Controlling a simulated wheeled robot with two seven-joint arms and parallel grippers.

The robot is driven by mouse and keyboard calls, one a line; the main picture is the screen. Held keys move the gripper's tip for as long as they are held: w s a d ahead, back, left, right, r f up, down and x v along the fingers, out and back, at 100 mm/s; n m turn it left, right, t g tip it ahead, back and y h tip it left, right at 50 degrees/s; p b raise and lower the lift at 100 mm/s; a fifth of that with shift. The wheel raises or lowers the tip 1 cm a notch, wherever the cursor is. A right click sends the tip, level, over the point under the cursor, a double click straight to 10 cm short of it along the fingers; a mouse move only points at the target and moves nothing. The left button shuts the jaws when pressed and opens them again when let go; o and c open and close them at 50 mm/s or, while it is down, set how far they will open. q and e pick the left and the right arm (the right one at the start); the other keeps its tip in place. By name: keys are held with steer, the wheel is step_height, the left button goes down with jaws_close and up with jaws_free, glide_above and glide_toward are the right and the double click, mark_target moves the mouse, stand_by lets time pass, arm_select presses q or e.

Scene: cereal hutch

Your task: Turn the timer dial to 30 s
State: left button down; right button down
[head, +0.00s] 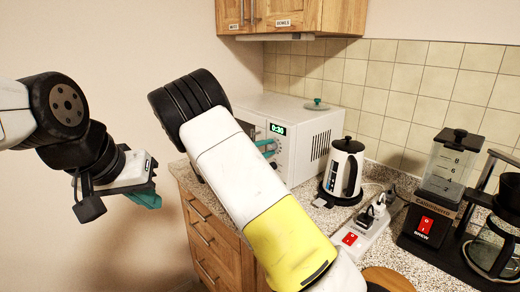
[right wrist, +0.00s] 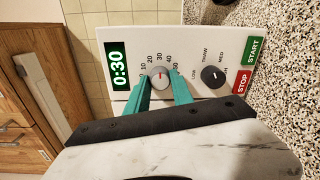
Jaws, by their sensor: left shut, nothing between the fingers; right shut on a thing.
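The white microwave (head: 306,133) stands on the counter, its front partly hidden by my right arm. In the right wrist view its panel (right wrist: 192,48) appears turned sideways. The timer dial (right wrist: 160,78) is a small grey knob with a red mark pointing at the 30 on its scale. The green display (right wrist: 118,66) reads 0:30. My right gripper (right wrist: 161,90) has its teal fingers shut on the timer dial, one on each side; in the head view its fingers (head: 266,146) show at the microwave front. My left gripper (head: 149,200) is shut and empty, away from the counter.
A second dial (right wrist: 213,76) and the START (right wrist: 254,50) and STOP (right wrist: 242,83) buttons sit beside the timer dial. A kettle (head: 344,170), a power strip (head: 361,237) and a coffee maker (head: 437,192) stand to the right. Wooden drawers (head: 212,240) are below.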

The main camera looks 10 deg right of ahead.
steer(key=shift+a, duration=0.1)
stand_by(0.4)
steer(key=c, duration=1.1)
jaws_free()
steer(key=v, duration=0.7)
steer(key=shift+s+a, duration=0.25)
steer(key=shift+s, duration=0.05)
